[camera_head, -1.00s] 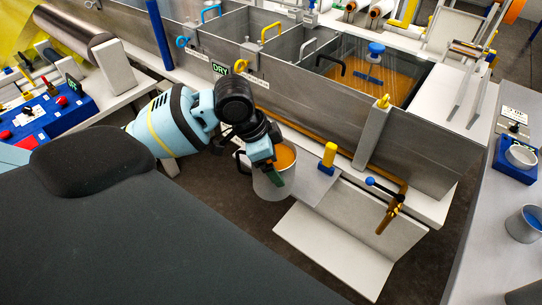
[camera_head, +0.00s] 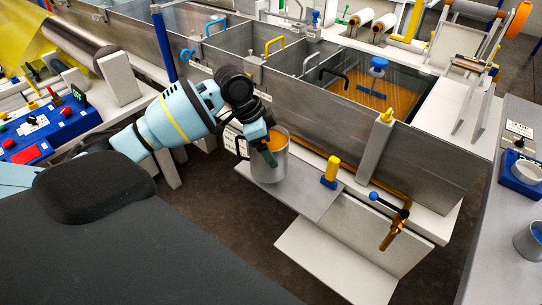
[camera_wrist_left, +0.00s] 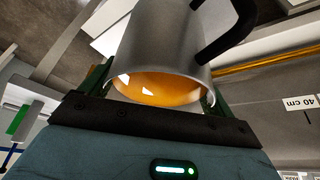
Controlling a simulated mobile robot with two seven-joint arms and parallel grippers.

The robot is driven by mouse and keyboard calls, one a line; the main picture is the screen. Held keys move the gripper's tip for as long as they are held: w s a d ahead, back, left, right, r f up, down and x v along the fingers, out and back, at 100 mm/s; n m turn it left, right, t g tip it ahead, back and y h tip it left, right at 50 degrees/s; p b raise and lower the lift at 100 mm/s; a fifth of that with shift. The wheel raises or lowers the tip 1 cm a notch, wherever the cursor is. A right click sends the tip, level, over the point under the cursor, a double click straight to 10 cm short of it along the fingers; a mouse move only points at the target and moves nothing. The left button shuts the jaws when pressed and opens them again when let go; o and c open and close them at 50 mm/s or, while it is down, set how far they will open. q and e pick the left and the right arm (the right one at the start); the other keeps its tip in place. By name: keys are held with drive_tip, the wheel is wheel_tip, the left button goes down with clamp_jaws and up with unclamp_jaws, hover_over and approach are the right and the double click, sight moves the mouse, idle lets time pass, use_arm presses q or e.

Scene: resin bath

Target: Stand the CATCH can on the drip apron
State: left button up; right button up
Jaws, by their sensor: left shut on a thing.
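My left gripper (camera_head: 271,156) is shut on the CATCH can (camera_head: 270,173), a grey metal can with a dark handle and orange liquid inside. The can looks upright in the head view. It appears over the left end of the drip apron (camera_head: 312,203), a grey plate along the tank's front. I cannot tell whether its base touches the plate. In the left wrist view the can (camera_wrist_left: 165,45) fills the space between the fingers (camera_wrist_left: 155,92), its orange content showing at the rim. My right gripper is not in view.
A yellow-and-blue post (camera_head: 331,172) stands on the apron right of the can. A brass tap (camera_head: 393,235) with a blue-knobbed lever sits farther right. The metal tank wall (camera_head: 330,110) rises behind. A pale panel (camera_head: 330,265) slopes below.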

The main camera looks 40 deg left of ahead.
use_arm(q)
drive_tip(key=shift+w+a, duration=0.8)
drive_tip(key=shift+w, duration=0.25)
drive_tip(key=shift+w+a, duration=0.8)
drive_tip(key=shift+w, duration=0.25)
drive_tip(key=shift+w+a+f, duration=0.15)
drive_tip(key=shift+w+f, duration=0.05)
drive_tip(key=shift+f, duration=0.75)
drive_tip(key=shift+w+a+f, duration=0.1)
drive_tip(key=shift+w+f, duration=0.05)
drive_tip(key=shift+f, duration=0.75)
drive_tip(key=shift+f, duration=0.1)
drive_tip(key=o, duration=1.8)
drive_tip(key=shift+s+f, duration=0.15)
drive_tip(key=v, duration=1.2)
